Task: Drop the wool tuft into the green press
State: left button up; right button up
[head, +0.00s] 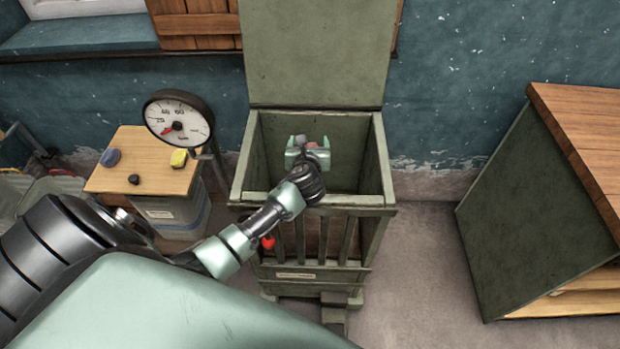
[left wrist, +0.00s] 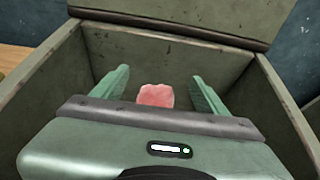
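The green press (head: 384,165) stands in the middle with its lid raised against the wall and its box open at the top. My left gripper (head: 309,143) reaches down inside the box, with its fingers spread apart. In the left wrist view the pink wool tuft (left wrist: 155,95) shows between the two fingers (left wrist: 160,88), with a gap on either side, touching neither. I cannot tell whether the tuft rests on the press floor or is in the air. The press walls (left wrist: 60,70) surround the fingers. My right gripper is not in view.
A dial gauge (head: 178,121) stands left of the press.

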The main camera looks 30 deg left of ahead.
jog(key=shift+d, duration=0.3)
pick_arm(q)
jog(key=shift+s, duration=0.1)
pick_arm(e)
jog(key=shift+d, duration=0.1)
pick_arm(q)
jog(key=shift+s+d+r, duration=0.1)
jog(key=shift+s+d, duration=0.1)
jog(key=shift+s, duration=0.05)
jog(key=v, duration=0.7)
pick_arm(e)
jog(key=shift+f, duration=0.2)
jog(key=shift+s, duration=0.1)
